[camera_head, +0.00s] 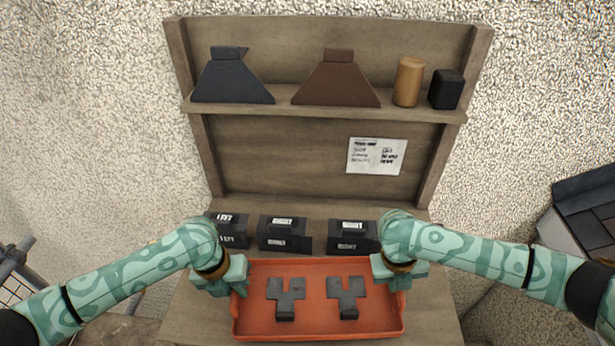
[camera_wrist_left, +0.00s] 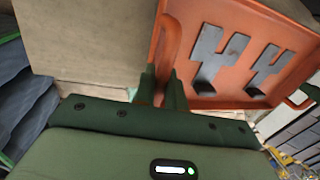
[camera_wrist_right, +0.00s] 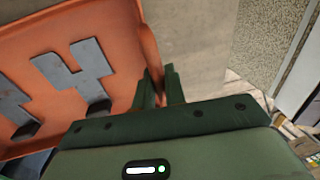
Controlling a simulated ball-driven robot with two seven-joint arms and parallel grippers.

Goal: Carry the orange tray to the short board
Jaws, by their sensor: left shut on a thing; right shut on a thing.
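The orange tray (camera_head: 318,328) is in front of me at the bench in the head view, with two grey forked metal pieces (camera_head: 286,297) (camera_head: 347,297) lying in it. My left gripper (camera_head: 238,278) is shut on the tray's left side; the left wrist view shows its fingers (camera_wrist_left: 163,88) at the rim handle. My right gripper (camera_head: 382,275) is shut on the tray's right side; the right wrist view shows its fingers (camera_wrist_right: 160,88) at the rim. The tray looks about level. I cannot tell whether it touches the bench top. No short board can be made out.
Several dark labelled boxes (camera_head: 285,235) stand in a row on the wooden bench behind the tray. A shelf (camera_head: 283,108) above holds a dark hood shape, a brown one, a tan cylinder and a black block. A dark tiled roof part (camera_head: 588,215) is at the right.

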